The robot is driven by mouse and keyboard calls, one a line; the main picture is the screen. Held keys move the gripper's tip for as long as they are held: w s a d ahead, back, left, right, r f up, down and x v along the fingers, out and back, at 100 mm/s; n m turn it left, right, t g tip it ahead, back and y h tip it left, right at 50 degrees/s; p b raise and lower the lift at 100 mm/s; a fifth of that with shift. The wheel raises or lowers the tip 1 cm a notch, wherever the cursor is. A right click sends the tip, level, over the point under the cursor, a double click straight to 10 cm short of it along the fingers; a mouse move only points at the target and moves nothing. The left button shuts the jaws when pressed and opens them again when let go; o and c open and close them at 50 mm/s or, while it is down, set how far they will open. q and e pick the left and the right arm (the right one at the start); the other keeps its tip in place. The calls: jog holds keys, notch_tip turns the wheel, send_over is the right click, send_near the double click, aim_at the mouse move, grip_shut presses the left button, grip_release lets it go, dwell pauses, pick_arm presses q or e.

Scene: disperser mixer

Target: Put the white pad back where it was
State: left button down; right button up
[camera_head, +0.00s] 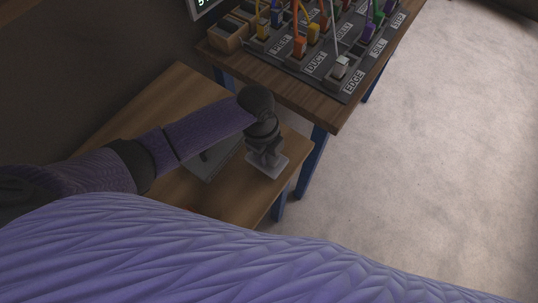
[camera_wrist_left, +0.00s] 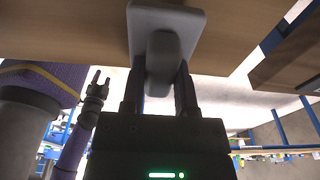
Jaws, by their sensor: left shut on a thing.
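The white pad (camera_head: 267,165) is a pale flat plate with a block handle on top. It is over the right part of the low wooden bench, near the bench's right edge. My left gripper (camera_head: 262,146) is above it and shut on its handle. In the left wrist view the handle of the pad (camera_wrist_left: 166,20) sits between the two dark fingers of the gripper (camera_wrist_left: 160,85). I cannot tell whether the plate touches the bench. My right gripper (camera_wrist_left: 98,84) shows small in the left wrist view, its fingers apart and empty.
A grey plate (camera_head: 213,163) lies on the low bench (camera_head: 178,88), left of the pad and partly behind my left arm. A higher table (camera_head: 312,108) stands behind, with labelled rows of coloured blocks and a wooden box (camera_head: 226,38). The floor at right is clear.

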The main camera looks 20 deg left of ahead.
pick_arm(q)
notch_tip(320, 180, down, 2)
jog(key=shift+r, duration=0.15)
jog(key=c, duration=0.8)
grip_release()
jog(key=shift+f, duration=0.2)
jog(key=o, duration=0.4)
jog(key=shift+o, duration=0.2)
jog(key=shift+r, duration=0.1)
jog(key=r+p, duration=0.1)
jog(key=r, duration=0.2)
jog(key=r+p, duration=0.1)
jog(key=r, duration=0.3)
jog(key=a+r+p, duration=0.1)
jog(key=r, duration=0.3)
jog(key=shift+w+a+r+p, duration=0.1)
jog(key=shift+w+p, duration=0.15)
jog(key=shift+p, duration=0.1)
jog(key=shift+r, duration=0.45)
